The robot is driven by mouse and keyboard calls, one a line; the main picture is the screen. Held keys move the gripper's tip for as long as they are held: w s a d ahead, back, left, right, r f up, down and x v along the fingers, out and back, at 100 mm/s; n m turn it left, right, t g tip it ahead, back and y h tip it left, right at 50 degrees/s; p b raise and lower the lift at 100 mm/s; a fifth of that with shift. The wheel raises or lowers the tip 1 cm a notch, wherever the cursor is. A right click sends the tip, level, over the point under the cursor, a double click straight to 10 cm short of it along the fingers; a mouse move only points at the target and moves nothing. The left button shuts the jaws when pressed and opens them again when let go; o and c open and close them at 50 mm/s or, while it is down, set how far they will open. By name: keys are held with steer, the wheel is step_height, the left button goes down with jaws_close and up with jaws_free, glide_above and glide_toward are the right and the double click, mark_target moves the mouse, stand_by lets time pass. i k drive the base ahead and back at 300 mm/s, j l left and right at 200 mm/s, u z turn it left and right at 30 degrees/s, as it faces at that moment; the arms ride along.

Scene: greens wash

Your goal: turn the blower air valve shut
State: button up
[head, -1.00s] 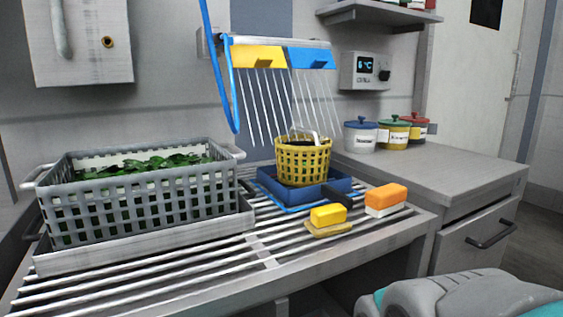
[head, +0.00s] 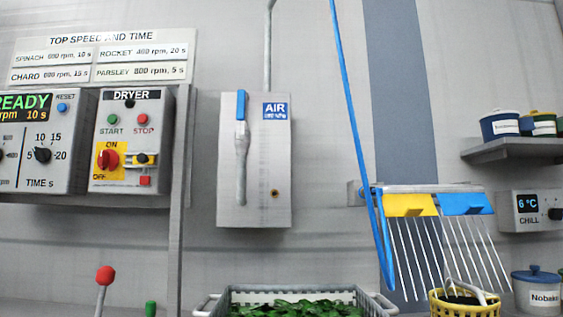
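The air valve box (head: 265,195) is a grey panel on the wall, just left of the picture's middle in the head view. A blue sign reading AIR (head: 276,111) is at its top right. On its left side is an upright blue lever (head: 241,106), in line with a grey fitting (head: 241,165) that runs down below it. My gripper is not in view.
The dryer panel (head: 130,140) and a READY display box (head: 45,140) are left of the valve box. A grey crate of greens (head: 215,305) stands below it. A blue hose (head: 352,120) and spray bar (head: 470,190) are to the right. A red knob (head: 105,274) stands at lower left.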

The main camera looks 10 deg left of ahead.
mark_target(240, 111)
steer(key=u, duration=1.1)
steer(key=i+u, duration=0.55)
steer(key=j+u, duration=0.3)
steer(key=j, duration=0.4)
steer(key=j+u, duration=0.35)
steer(key=j, duration=0.3)
steer(key=l+z, duration=0.35)
steer(key=l, duration=0.35)
steer(key=l+z, duration=0.35)
steer(key=l, duration=0.35)
